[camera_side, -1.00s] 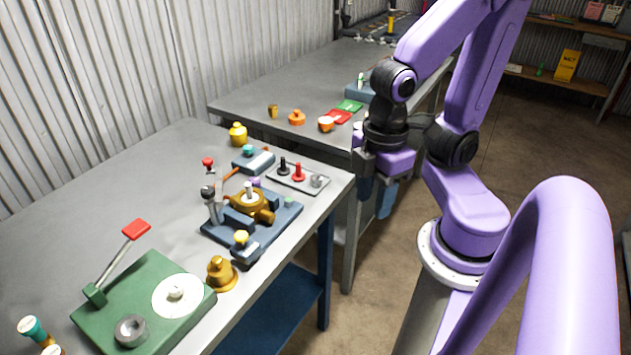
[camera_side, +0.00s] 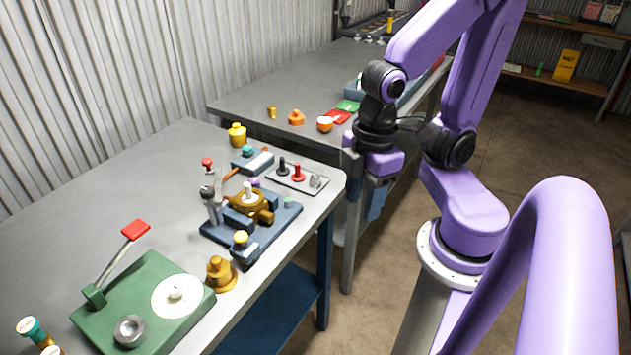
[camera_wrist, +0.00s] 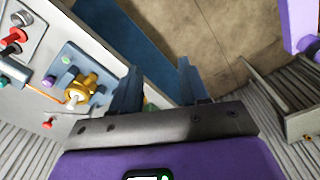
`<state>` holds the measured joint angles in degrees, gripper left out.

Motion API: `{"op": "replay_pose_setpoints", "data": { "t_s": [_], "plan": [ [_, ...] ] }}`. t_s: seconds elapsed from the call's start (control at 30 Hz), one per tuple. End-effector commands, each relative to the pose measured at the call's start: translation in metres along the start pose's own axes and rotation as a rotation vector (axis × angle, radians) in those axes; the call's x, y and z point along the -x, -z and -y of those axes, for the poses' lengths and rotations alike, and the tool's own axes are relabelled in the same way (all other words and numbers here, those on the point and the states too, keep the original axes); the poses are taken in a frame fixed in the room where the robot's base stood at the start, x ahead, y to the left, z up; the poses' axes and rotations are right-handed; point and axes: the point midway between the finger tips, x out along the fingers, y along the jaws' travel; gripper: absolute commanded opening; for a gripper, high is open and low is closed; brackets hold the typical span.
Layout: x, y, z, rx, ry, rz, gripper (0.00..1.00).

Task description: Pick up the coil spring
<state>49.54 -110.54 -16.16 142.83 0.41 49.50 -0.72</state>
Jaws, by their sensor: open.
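A small tray (camera_side: 290,183) lies at the right end of the near bench, holding a black part, a red part and a small silvery-grey piece. The grey piece (camera_side: 316,181) looks like the coil spring, but it is too small to make out any coils. It also seems to show in the wrist view as a grey piece (camera_wrist: 20,18) at the upper left. My gripper (camera_wrist: 158,64) is open and empty. In the side view it hangs beyond the bench's right end, to the right of the tray and apart from it.
A blue fixture with a brass valve (camera_side: 248,205) stands left of the tray, with a blue block (camera_side: 254,162) behind it. A brass fitting (camera_side: 221,273) and a green lever press (camera_side: 150,300) are nearer. The second bench (camera_side: 290,90) behind carries several small parts.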

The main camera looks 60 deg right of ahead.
Motion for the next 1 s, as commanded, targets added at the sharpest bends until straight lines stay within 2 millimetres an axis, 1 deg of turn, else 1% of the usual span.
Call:
{"op": "replay_pose_setpoints", "data": {
  "t_s": [0.03, 0.17, 0.2, 0.27, 0.4, 0.47, 0.6, 0.67, 0.8, 0.87, 0.9, 0.97, 1.0],
  "plan": [
    [-0.002, 0.012, -0.006, -0.020, 0.000, -0.024, 0.45],
    [-0.007, 0.049, -0.027, -0.081, -0.006, -0.110, 0.45],
    [-0.008, 0.061, -0.035, -0.102, -0.011, -0.141, 0.45],
    [-0.010, 0.079, -0.048, -0.130, -0.020, -0.185, 0.45],
    [-0.014, 0.117, -0.081, -0.200, -0.052, -0.287, 0.45],
    [-0.015, 0.131, -0.096, -0.231, -0.070, -0.329, 0.45],
    [-0.016, 0.161, -0.135, -0.299, -0.124, -0.424, 0.45],
    [-0.017, 0.172, -0.153, -0.328, -0.151, -0.463, 0.45],
    [-0.016, 0.192, -0.195, -0.396, -0.225, -0.551, 0.45],
    [-0.016, 0.199, -0.214, -0.425, -0.261, -0.586, 0.45],
    [-0.015, 0.202, -0.227, -0.442, -0.288, -0.610, 0.45],
    [-0.014, 0.206, -0.246, -0.472, -0.327, -0.641, 0.45],
    [-0.013, 0.207, -0.258, -0.490, -0.356, -0.662, 0.45]
  ]
}}
